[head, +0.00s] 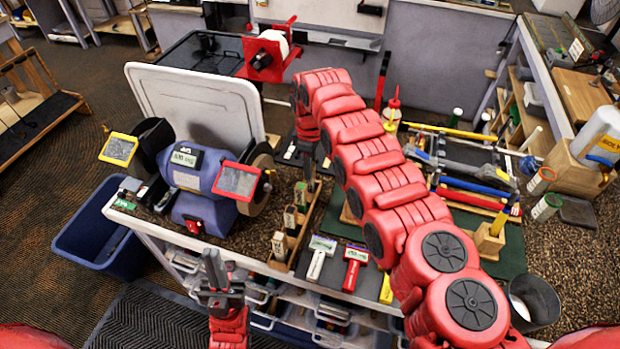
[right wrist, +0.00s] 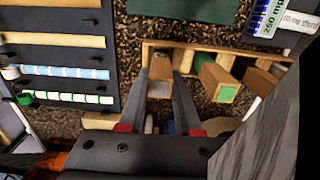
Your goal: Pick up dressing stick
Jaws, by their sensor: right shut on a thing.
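A wooden rack (head: 280,267) on the bench holds several dressing sticks in a row, and its edge shows in the right wrist view (right wrist: 205,49). My right gripper (head: 306,165) reaches down at the rack's far end. In the right wrist view my right gripper (right wrist: 162,85) is shut on the end dressing stick (right wrist: 160,71), one finger on each side. That stick still appears within the rack's row. A green-ended stick (right wrist: 219,83) stands beside it. My left gripper (head: 220,280) is low in the head view, in front of the bench edge, apart from the rack; its finger gap is unclear.
A blue bench grinder (head: 200,172) stands left of the rack, with a large grey panel (head: 195,105) behind it. Several tools lie on the green mat (head: 510,258). A blue bin (head: 80,238) stands on the floor.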

